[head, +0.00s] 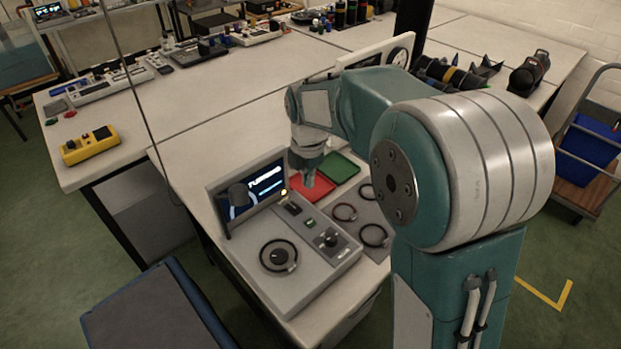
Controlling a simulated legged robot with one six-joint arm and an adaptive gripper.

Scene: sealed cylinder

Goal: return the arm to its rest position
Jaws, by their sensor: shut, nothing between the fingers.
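My arm, teal and pale grey, reaches from the right foreground toward the middle of the table in the head view. My large shoulder joint hides part of the table to the right.
A grey console (315,283) with a dial (278,255) and an upright screen (252,190) stands close by. A green tray (339,167) and several black rings (345,212) lie near the gripper. A yellow box (90,145) sits far left. A cart (590,140) stands right.

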